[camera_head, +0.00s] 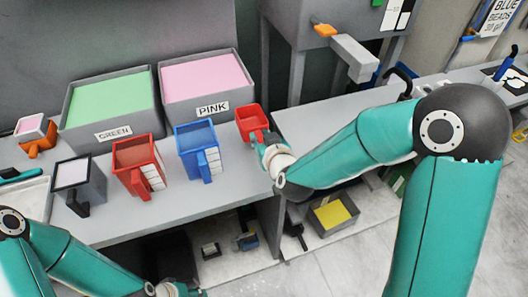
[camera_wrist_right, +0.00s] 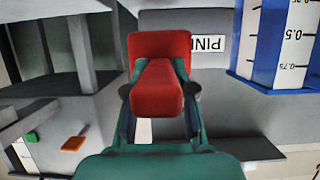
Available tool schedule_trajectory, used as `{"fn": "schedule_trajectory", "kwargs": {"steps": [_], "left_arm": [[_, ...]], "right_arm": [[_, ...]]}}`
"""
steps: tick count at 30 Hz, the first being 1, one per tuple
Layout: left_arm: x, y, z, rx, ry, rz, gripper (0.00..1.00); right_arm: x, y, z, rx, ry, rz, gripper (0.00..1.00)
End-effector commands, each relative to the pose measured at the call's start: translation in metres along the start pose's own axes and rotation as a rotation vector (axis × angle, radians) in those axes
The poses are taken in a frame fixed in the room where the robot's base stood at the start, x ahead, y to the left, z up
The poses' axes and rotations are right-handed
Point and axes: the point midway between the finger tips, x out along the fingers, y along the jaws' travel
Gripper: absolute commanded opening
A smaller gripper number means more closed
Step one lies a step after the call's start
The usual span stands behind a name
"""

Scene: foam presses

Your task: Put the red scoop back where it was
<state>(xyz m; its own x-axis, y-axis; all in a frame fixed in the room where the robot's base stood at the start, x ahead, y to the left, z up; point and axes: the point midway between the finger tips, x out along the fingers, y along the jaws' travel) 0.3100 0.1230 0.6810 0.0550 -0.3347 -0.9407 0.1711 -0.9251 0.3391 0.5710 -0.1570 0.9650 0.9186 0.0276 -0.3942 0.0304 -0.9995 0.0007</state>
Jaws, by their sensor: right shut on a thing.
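The red scoop (camera_head: 250,121) is at the right end of the row, beside the grey bin labelled PINK (camera_head: 207,83). My right gripper (camera_head: 268,146) is shut on its handle. In the right wrist view the red scoop (camera_wrist_right: 158,80) sits between the two fingers of my right gripper (camera_wrist_right: 160,95), with the PINK label behind it. I cannot tell whether the scoop touches the bench. My left arm shows at the lower left, and its gripper (camera_head: 180,290) is cut off by the bottom edge, so its fingers are hidden.
A red measuring jug (camera_head: 138,165), a blue jug (camera_head: 199,150) and a dark grey jug (camera_head: 78,184) stand on the bench. A grey bin labelled GREEN (camera_head: 110,130) stands behind them. An orange scoop (camera_head: 37,136) is at far left. Bench right of the red scoop is clear.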

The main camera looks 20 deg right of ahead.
Motion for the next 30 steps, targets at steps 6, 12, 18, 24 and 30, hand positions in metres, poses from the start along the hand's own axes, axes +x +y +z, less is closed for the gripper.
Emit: {"fn": "schedule_trajectory", "kwargs": {"steps": [6, 12, 18, 24, 30], "left_arm": [[0.000, 0.000, 0.000, 0.000, 0.000, 0.000, 0.40], [0.000, 0.000, 0.000, 0.000, 0.000, 0.000, 0.40], [0.000, 0.000, 0.000, 0.000, 0.000, 0.000, 0.40], [0.001, 0.000, 0.000, 0.000, 0.000, 0.000, 0.40], [0.002, -0.001, 0.000, 0.000, 0.000, 0.000, 0.40]], "right_arm": [[0.008, 0.000, 0.018, -0.001, 0.001, 0.000, 0.00], [0.018, -0.001, 0.042, -0.002, -0.003, 0.000, 0.00], [0.022, -0.001, 0.050, -0.001, 0.002, -0.001, 0.00], [0.022, -0.001, 0.051, -0.001, 0.003, -0.001, 0.00], [0.022, -0.001, 0.052, -0.001, 0.001, -0.001, 0.44]]}}
